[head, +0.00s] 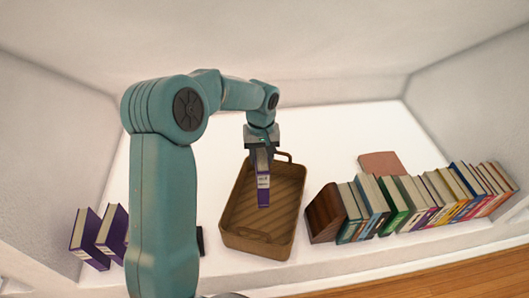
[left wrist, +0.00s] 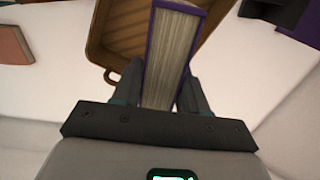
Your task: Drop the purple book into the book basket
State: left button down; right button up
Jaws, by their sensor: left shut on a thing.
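A purple book (head: 263,189) hangs upright from my left gripper (head: 261,150), spine showing, over the brown book basket (head: 235,238). My left gripper is shut on the top of the book. In the left wrist view the book (left wrist: 171,58) sits between the two fingers (left wrist: 160,95), its pale page edges facing the camera. The basket (left wrist: 98,40) shows beneath and beside it there. From the head view I cannot tell how far the book's lower end is above the basket floor. My right gripper is not in view.
Two purple books (head: 88,238) stand at the left, partly behind my arm. A row of coloured books (head: 410,200) leans on a brown wooden bookend (head: 325,214) at the right. A reddish-brown flat thing (head: 382,164) lies behind them. Walls slope in on both sides.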

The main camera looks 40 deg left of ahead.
pick_arm(q)
notch_tip(320, 180, down, 4)
jog(key=shift+w+f+b, duration=0.1)
jog(key=shift+b, duration=1.15)
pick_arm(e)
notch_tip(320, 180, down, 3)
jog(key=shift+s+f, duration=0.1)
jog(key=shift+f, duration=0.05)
pick_arm(q)
jog(key=shift+d, duration=0.1)
jog(key=c, duration=0.5)
grip_release()
notch_tip(320, 180, up, 16)
jog(key=p, duration=0.3)
jog(key=shift+r, duration=0.25)
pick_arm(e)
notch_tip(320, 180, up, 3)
